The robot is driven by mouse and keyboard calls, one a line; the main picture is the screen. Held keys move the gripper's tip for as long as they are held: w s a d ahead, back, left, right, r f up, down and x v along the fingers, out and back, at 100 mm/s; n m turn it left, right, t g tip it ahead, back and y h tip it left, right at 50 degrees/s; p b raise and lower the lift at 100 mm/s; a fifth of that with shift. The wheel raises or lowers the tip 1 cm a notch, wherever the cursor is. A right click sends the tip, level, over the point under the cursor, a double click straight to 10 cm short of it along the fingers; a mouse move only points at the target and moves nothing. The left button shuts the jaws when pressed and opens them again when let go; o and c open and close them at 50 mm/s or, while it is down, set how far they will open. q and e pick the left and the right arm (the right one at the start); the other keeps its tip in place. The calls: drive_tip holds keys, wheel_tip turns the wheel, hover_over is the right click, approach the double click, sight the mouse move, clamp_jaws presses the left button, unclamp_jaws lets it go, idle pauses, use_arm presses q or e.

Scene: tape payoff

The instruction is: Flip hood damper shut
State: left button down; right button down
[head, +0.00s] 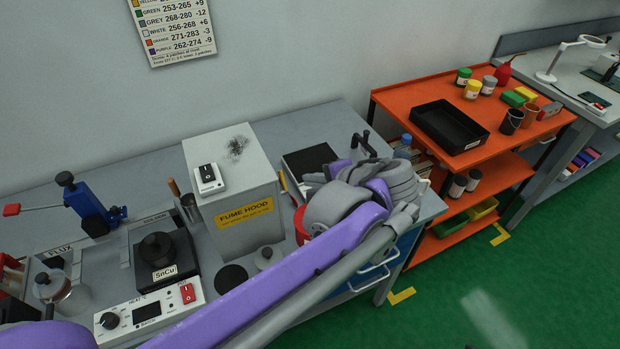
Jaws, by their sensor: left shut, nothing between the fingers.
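The fume hood (235,205) is a grey box with a yellow "FUME HOOD" label, standing on the bench left of centre. On its top sits a small white unit with a black rocker (207,174); I cannot tell for sure whether this is the damper or which way it is set. A dark smudge-like patch (237,146) marks the top behind it. My left arm crosses in front of the hood's lower right. My left gripper (363,145) is dark, small and partly hidden behind the wrist, to the right of the hood and apart from it. It is shut and empty.
The bench holds a solder pot (160,256), a heat control box (150,312), a blue press (86,204) and a black tray-like plate (308,160). An orange cart (400,98) with a black tray and several jars stands to the right. Green floor (540,275) is open there.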

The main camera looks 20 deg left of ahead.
sight(282, 176)
use_arm(q)
drive_tip(key=x, duration=1.1)
drive_tip(key=shift+w+a+f, duration=0.1)
drive_tip(key=shift+w, duration=0.05)
drive_tip(key=shift+w+a+g+h+p, duration=0.15)
drive_tip(key=shift+a+g+h+p, duration=0.15)
drive_tip(key=shift+h, duration=0.2)
drive_tip(key=g+h, duration=0.1)
drive_tip(key=h, duration=0.1)
drive_tip(key=w+a+g+h+p, duration=0.1)
drive_tip(key=g+h, duration=0.1)
drive_tip(key=w+a+f+m+g+h, duration=0.1)
drive_tip(key=shift+a+g+h, duration=0.15)
drive_tip(key=shift+g+h, duration=0.15)
drive_tip(key=shift+h, duration=0.1)
drive_tip(key=shift+s+d, duration=0.5)
drive_tip(key=shift+d, duration=0.15)
